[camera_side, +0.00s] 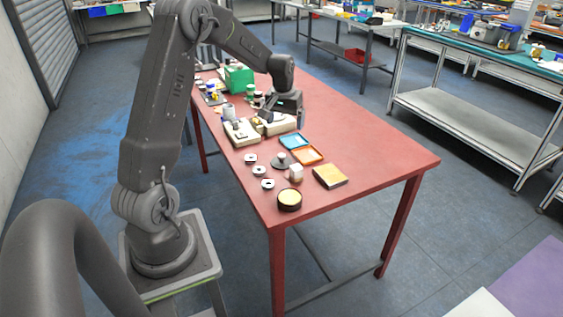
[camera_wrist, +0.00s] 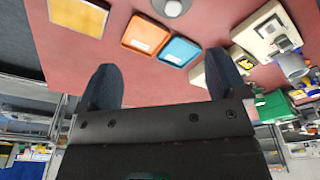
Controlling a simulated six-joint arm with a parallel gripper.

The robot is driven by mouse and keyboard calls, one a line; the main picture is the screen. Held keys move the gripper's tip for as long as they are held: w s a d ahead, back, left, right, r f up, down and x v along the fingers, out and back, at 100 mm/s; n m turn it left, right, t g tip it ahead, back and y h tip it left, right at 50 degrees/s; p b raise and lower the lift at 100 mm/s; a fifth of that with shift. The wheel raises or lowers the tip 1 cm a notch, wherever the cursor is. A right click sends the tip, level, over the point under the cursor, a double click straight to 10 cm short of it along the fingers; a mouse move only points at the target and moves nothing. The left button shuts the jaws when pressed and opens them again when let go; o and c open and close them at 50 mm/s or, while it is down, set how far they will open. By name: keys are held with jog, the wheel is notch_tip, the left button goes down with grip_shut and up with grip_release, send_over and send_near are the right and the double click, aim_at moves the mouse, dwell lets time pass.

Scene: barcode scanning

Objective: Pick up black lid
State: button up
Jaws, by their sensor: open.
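My gripper (camera_side: 286,112) is above the red table, over the beige devices, and looks empty. In the wrist view its two dark fingers (camera_wrist: 162,80) are spread apart with bare red tabletop between them. I cannot clearly pick out a black lid. A round black-rimmed item with a tan top (camera_side: 289,199) sits near the table's front corner. Several small pale discs with dark centres, one of them a disc (camera_side: 267,184), lie along the left edge. A grey disc with a knob (camera_side: 281,161) lies among them, apart from my gripper.
A blue tray (camera_side: 294,142) and an orange tray (camera_side: 307,156) lie in front of my gripper. A yellow-topped block (camera_side: 330,176) and a small white object (camera_side: 295,173) are nearer the front. A green box (camera_side: 238,77) stands behind. The table's right side is clear.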

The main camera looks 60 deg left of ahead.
notch_tip(320, 180, down, 2)
jog(key=a, duration=0.2)
send_over(282, 155)
jog(key=shift+n, duration=0.3)
notch_tip(282, 155, down, 8)
jog(key=shift+f, duration=0.1)
jog(key=shift+a+f, duration=0.15)
jog(key=shift+f, duration=2.85)
jog(key=shift+c, duration=0.2)
jog(key=c, duration=0.7)
jog(key=shift+o, duration=0.2)
jog(key=shift+r, duration=0.2)
